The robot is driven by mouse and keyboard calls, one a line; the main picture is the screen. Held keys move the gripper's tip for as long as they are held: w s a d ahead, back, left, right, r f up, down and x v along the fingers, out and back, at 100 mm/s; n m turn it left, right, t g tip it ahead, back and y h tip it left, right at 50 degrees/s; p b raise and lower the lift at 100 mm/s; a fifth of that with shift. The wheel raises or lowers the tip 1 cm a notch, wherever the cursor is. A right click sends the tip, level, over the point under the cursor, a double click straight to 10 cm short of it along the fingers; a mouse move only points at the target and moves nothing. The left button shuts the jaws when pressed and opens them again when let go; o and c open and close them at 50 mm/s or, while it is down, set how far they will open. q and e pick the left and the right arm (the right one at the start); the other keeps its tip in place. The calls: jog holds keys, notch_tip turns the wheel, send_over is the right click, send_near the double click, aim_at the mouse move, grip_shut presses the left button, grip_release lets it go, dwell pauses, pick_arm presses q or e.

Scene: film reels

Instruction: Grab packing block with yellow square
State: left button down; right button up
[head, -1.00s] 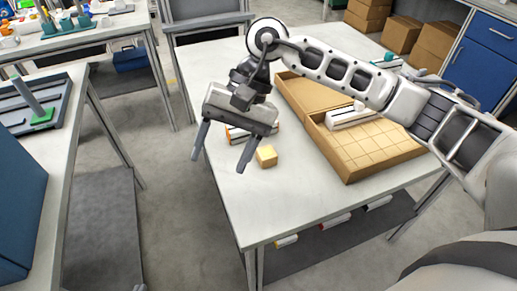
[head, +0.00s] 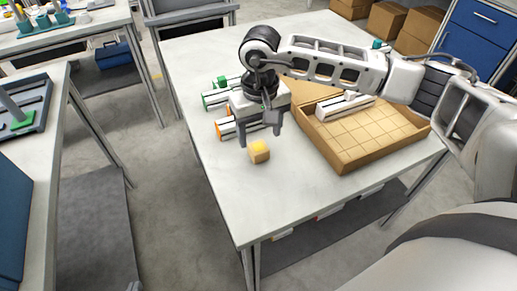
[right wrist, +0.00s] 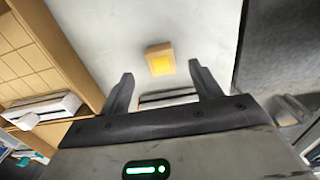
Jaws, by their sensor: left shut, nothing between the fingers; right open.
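The packing block (head: 259,152) is a small tan cube with a yellow square on its top face. It sits on the white table (head: 225,185) near the left edge. My right gripper (head: 259,136) is open and empty just behind the block, with its fingers pointing down. In the right wrist view the block (right wrist: 160,60) lies beyond the fingertips, centred between them, with the yellow square facing the camera. The fingers do not touch it. My left gripper is not in view.
An open cardboard box (head: 385,158) with a gridded floor stands right of the block, a white roll-like item lying in it. Items with orange (head: 225,127) and green (head: 208,100) ends lie behind the gripper. The table front is clear.

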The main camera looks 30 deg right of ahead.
aim_at(258, 147)
jog(key=shift+w+f+p, duration=0.2)
jog(key=shift+f+p, duration=0.1)
jog(key=shift+f, duration=1.05)
jog(key=shift+w+f+p, duration=0.15)
jog(key=shift+f+p, duration=0.1)
jog(key=shift+f, duration=1.05)
jog(key=c, duration=1.4)
